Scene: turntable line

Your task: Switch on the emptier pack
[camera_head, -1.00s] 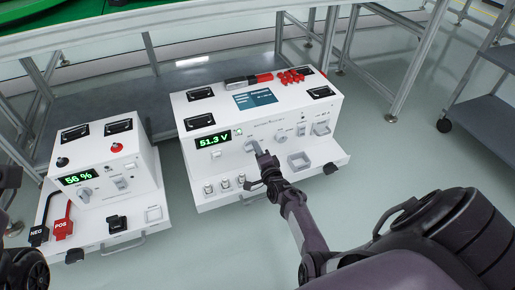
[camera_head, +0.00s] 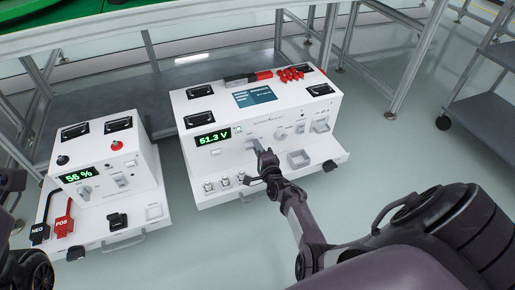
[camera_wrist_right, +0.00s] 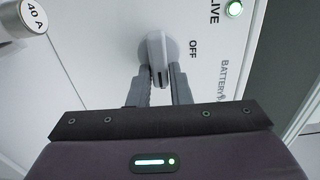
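Two white packs stand side by side in the head view. The left pack (camera_head: 105,168) has a green display (camera_head: 78,175) reading 56 %. The right pack (camera_head: 262,115) has a display (camera_head: 212,138) reading 51.3 V. My right gripper (camera_head: 262,160) is at the rotary knob (camera_head: 252,144) on the right pack's front. In the wrist view its fingers (camera_wrist_right: 159,88) flank the grey knob handle (camera_wrist_right: 157,55), with no clear gap beside it. My left gripper is not identifiable.
The left pack has a NEG lead (camera_head: 39,233) and a red POS lead (camera_head: 64,225) on its front shelf. Red clips (camera_head: 290,74) lie on top of the right pack. A metal-framed table (camera_head: 150,45) stands behind, and a grey shelf cart (camera_head: 485,112) at right.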

